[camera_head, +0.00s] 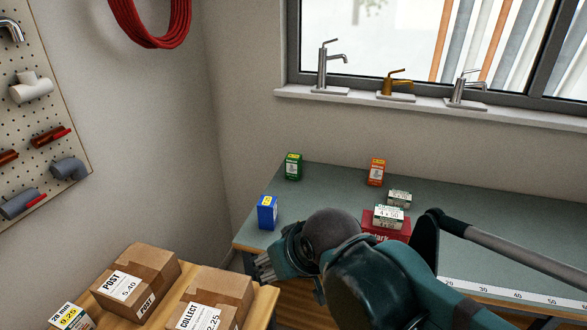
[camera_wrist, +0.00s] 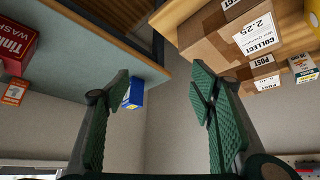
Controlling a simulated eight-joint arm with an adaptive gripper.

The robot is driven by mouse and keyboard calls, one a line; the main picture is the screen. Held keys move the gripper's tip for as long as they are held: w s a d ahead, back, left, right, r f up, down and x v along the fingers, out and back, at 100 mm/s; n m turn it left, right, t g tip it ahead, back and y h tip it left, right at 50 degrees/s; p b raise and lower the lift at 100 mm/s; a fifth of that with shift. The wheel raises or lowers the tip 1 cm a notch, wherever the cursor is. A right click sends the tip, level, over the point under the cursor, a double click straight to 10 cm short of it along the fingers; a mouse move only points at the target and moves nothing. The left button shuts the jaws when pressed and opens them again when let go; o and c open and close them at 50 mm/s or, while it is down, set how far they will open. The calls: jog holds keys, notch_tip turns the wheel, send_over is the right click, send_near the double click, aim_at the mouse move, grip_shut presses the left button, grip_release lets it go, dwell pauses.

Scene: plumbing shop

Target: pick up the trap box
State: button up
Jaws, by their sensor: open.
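No box in view carries a label I can read as a trap box. Small boxes on the grey-green bench are blue (camera_head: 267,213), green (camera_head: 293,167) and orange (camera_head: 377,172). The blue box also shows in the wrist view (camera_wrist: 133,94), beside the left finger. My gripper (camera_head: 264,268) is low in front of the bench, between it and the wooden surface with cartons. In the wrist view my gripper (camera_wrist: 158,95) has its fingers wide apart with nothing between them.
Two brown cartons, marked POST (camera_head: 136,282) and COLLECT (camera_head: 215,301), stand on the wooden surface at lower left, beside a 28 mm box (camera_head: 72,317). A red box (camera_head: 384,224) with a white box (camera_head: 389,216) on it is behind my arm. Taps line the windowsill (camera_head: 430,105).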

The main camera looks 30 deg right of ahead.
jog(key=w+d+r+m+g+h+p, duration=0.1)
jog(key=w+d+r+p, duration=0.2)
jog(key=w, duration=0.4)
jog(key=w+d+r+m+p, duration=0.1)
jog(key=w+d+r, duration=0.1)
jog(key=w+r, duration=0.45)
jog(key=m+g+h+p, duration=0.2)
jog(key=m+p, duration=0.3)
jog(key=p, duration=0.2)
send_over(293, 156)
jog(key=s+a, duration=1.1)
notch_tip(293, 156, down, 5)
jog(key=w+d+f+m+p, duration=0.1)
jog(key=w+d+f, duration=0.4)
jog(key=w+d+f+m+g+p, duration=0.1)
jog(key=w+d+f+p, duration=0.1)
jog(key=w+d+f, duration=0.3)
jog(key=shift+f, duration=0.3)
jog(key=shift+w+d+f+p, duration=0.3)
jog(key=shift+d+f, duration=0.05)
jog(key=shift+f, duration=0.15)
jog(key=shift+f, duration=0.1)
jog(key=shift+x, duration=1.2)
